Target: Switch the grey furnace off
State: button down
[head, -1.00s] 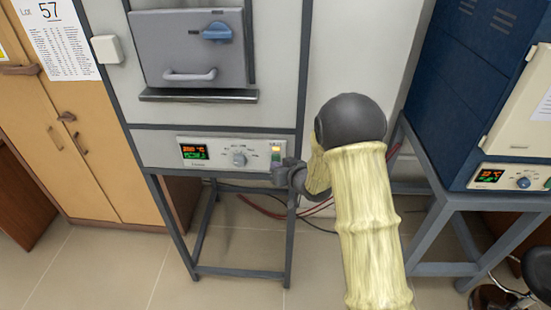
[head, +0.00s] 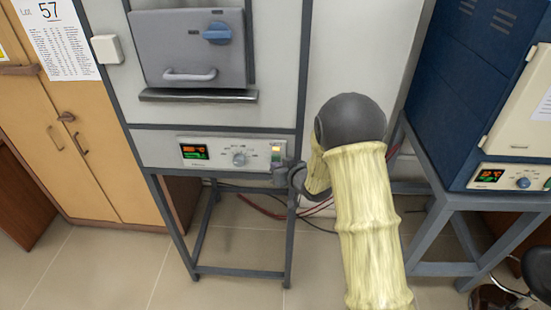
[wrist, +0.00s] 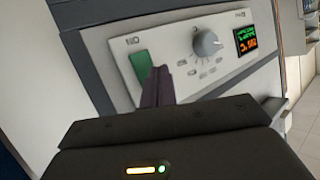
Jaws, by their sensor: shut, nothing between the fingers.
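The grey furnace (head: 190,45) stands in the middle of the head view, its door closed. Its control panel (head: 222,153) carries a lit display (head: 195,152), a round knob (head: 239,157) and a small switch (head: 276,153) at the right end. In the wrist view the switch (wrist: 141,64) is a green rocker, and the knob (wrist: 207,43) and lit display (wrist: 246,39) show beside it. My gripper (head: 279,171) is shut and empty, just below the switch. Its fingertips (wrist: 160,74) overlap the switch's edge in the wrist view; I cannot tell whether they touch it.
A blue furnace (head: 470,90) with its own lit display and knob stands at the right on a blue-grey stand. Wooden cupboards (head: 95,150) are at the left. Cables lie on the floor behind the grey furnace's stand (head: 240,272). Open floor lies in front.

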dwell(0.4)
jog(key=shift+w, duration=0.45)
jog(key=shift+w+r, duration=0.1)
jog(key=shift+w, duration=0.2)
dwell(0.6)
jog(key=shift+s, duration=0.1)
jog(key=shift+s+b, duration=0.35)
jog(key=shift+s, duration=0.35)
jog(key=s, duration=0.1)
jog(key=s+b, duration=0.1)
jog(key=s, duration=0.1)
jog(key=s+b, duration=0.1)
jog(key=s, duration=0.1)
jog(key=shift+f, duration=0.35)
